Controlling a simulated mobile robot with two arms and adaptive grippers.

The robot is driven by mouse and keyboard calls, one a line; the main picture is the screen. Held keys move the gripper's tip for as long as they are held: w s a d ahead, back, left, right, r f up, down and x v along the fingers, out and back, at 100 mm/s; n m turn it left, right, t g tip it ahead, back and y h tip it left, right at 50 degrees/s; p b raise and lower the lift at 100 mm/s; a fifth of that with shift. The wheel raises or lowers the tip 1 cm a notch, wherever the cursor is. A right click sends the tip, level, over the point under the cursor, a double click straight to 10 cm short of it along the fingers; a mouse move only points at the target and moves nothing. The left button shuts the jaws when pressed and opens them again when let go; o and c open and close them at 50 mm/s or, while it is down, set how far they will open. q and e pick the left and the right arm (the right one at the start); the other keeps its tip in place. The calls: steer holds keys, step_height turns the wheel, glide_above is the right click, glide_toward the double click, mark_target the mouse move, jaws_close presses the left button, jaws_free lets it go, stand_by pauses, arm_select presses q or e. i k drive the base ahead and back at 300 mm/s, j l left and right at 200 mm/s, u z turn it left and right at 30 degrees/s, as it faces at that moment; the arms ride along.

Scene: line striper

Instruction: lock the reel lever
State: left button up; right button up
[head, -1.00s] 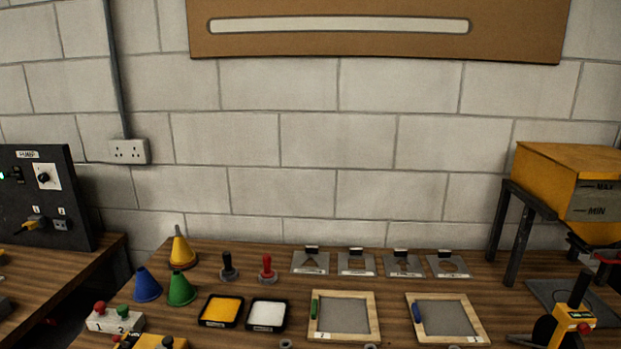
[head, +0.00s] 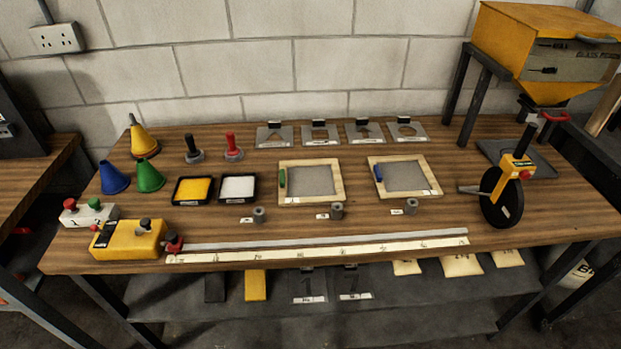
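No part clearly marked as the reel lever can be made out. A yellow box (head: 125,241) with a dark knob (head: 144,225) on top sits at the front left of the table. A small red-and-black piece (head: 174,244) is at its right end, by the start of a long pale strip. At the right stands a yellow tool (head: 516,166) with a black handle, a small red part and a black wheel (head: 502,198). I cannot tell which of these carries the lever or how it is set. Neither of my grippers is in view.
A scale strip (head: 318,251) runs along the table's front edge. Framed screens (head: 311,197), trays (head: 237,188), cones (head: 149,176), stamps and metal stencils stand behind. A yellow hopper (head: 545,50) on a black stand is at the back right. Bare wood (head: 290,225) lies between.

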mark_target(94, 228)
steer(key=j+z, duration=0.25)
steer(key=k+j+z, duration=0.1)
steer(key=j+z, duration=0.2)
steer(key=u, duration=1.5)
steer(key=k+l+u, duration=0.2)
